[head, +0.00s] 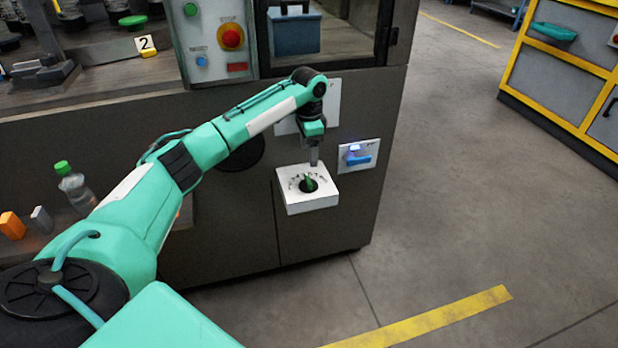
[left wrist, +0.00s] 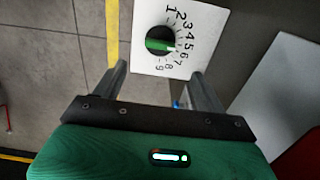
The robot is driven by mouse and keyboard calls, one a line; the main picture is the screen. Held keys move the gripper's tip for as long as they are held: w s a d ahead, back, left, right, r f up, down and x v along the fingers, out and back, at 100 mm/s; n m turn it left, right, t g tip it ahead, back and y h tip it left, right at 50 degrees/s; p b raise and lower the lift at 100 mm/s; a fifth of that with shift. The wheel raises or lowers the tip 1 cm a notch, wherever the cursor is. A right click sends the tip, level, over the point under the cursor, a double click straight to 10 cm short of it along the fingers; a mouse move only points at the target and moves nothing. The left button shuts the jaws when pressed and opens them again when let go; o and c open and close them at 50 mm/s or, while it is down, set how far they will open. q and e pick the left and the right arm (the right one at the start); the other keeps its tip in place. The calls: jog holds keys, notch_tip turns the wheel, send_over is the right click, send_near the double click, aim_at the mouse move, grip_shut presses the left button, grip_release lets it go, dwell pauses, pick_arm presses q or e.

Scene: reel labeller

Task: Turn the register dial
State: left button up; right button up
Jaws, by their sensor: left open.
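The register dial (head: 310,184) is a black round knob with a green grip bar, on a white box (head: 312,203) that juts from the dark machine front. In the left wrist view the dial (left wrist: 160,41) sits on a white plate with numbers printed around its right side. My left gripper (head: 314,160) points down just behind and above the dial in the head view. In the left wrist view its two fingers (left wrist: 158,82) are spread apart, with the dial ahead of the gap and nothing between them. My right gripper is not in view.
A white plate with a blue lit part (head: 358,154) is right of the dial. A control panel with a red button (head: 231,36) is above. A bottle (head: 74,186) and small blocks stand at left. The floor (head: 460,170) at right is clear.

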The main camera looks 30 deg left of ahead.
aim_at(309, 179)
pick_arm(q)
notch_tip(309, 179, down, 10)
jog(key=shift+f+b, duration=0.2)
jog(key=shift+b, duration=0.35)
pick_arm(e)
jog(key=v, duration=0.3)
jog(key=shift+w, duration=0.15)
pick_arm(q)
jog(key=c, duration=1)
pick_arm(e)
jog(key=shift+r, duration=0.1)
